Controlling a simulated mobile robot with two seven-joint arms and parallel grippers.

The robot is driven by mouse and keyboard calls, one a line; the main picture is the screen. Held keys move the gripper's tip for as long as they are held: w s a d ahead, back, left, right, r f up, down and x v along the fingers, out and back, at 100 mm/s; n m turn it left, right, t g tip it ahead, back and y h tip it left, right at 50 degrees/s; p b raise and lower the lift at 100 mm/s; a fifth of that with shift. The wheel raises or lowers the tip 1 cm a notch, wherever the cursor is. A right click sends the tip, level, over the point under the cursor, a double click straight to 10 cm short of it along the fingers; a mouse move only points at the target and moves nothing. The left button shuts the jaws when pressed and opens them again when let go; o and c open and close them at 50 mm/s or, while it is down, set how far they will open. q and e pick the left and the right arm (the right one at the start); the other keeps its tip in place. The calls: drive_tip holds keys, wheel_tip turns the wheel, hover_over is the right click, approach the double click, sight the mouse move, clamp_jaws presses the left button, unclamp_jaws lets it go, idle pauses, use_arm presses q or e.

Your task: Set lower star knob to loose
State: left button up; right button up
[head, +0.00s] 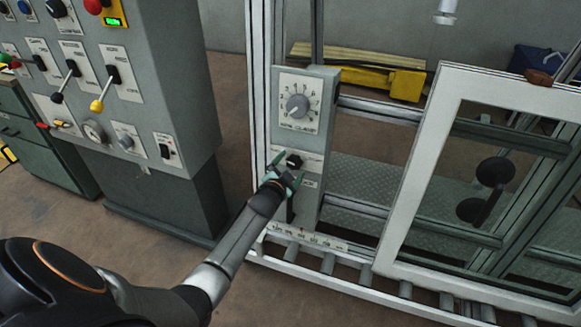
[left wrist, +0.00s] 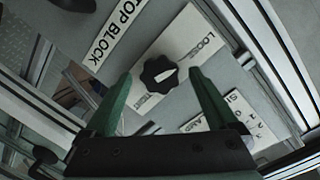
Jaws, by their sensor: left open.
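The black star knob (head: 293,160) sits on a white plate on the grey post, below a round dial. In the left wrist view the knob (left wrist: 157,72) lies between the words LOOSE, at upper right, and TIGHT, at lower left. A white mark slants across its face; I cannot tell surely which end is the pointer. My left gripper (head: 287,170) is open at the knob. Its two green fingers (left wrist: 160,76) appear on either side of the knob with visible gaps, and I see no contact. My right gripper is not in view.
The numbered grey dial (head: 298,105) is just above the knob. A white window frame (head: 408,215) leans at the right, over rollers (head: 328,263). A grey control cabinet (head: 165,80) with switches stands at the left. Floor shows between the cabinet and the post.

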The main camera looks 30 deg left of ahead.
use_arm(q)
drive_tip(key=p+v, duration=0.3)
drive_tip(key=v, duration=0.9)
drive_tip(key=shift+s, duration=0.25)
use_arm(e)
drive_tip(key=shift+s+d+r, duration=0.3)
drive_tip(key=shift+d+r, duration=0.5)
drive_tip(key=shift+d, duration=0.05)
use_arm(q)
drive_tip(key=s+d+f+n+g+h+p, duration=0.1)
drive_tip(key=s+d+g+h+p, duration=0.2)
drive_tip(key=s+d, duration=0.6)
drive_tip(key=s+d+f+n+g+h+p, duration=0.1)
drive_tip(key=s+d+n+g+h+p, duration=0.1)
drive_tip(key=s+d+p, duration=0.4)
drive_tip(key=s+d+h, duration=0.1)
drive_tip(key=s+d, duration=0.3)
drive_tip(key=s, duration=0.2)
drive_tip(key=shift+s+f+n+g, duration=0.3)
drive_tip(key=shift+s+f+g, duration=0.05)
drive_tip(key=shift+g, duration=0.05)
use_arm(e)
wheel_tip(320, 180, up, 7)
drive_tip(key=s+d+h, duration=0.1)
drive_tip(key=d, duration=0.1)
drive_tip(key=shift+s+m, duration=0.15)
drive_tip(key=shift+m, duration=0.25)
